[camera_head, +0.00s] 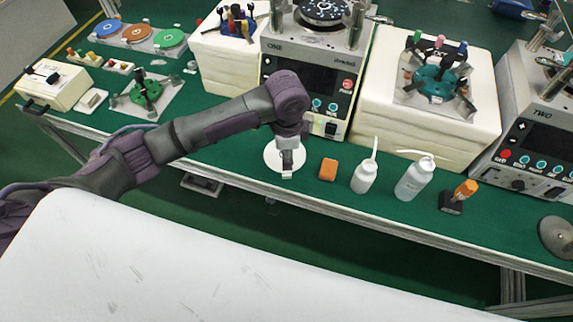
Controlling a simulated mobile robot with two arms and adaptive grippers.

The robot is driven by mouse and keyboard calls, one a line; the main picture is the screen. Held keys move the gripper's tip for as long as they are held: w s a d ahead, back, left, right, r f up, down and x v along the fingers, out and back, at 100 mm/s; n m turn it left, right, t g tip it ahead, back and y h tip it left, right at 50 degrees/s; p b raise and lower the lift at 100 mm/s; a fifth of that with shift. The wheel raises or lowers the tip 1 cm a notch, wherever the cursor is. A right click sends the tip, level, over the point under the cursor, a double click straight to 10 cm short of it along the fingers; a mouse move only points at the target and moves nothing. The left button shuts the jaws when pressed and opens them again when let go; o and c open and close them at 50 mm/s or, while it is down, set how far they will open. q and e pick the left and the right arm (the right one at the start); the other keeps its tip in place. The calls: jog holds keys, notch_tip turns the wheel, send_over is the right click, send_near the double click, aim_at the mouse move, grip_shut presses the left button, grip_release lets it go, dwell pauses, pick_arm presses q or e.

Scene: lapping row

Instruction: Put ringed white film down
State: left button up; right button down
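A round white disc (271,158), which looks like the ringed white film, is near the front edge of the green bench, in front of the machine marked ONE. My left gripper (287,173) points down over the disc and covers its middle and right part. The fingertips are small and seen from above, so I cannot tell whether they are open or shut, or whether the disc is held or lies on the bench. My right gripper is not in view.
Right of the disc stand an orange block (328,169), a white squeeze bottle (364,178), a second bottle (412,182) and an orange-topped item (464,190). Machine ONE (312,75) is behind. Coloured discs (138,32) lie back left. Bench left of the disc is clear.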

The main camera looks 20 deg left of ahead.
pick_arm(q)
jog(key=shift+r, duration=1.85)
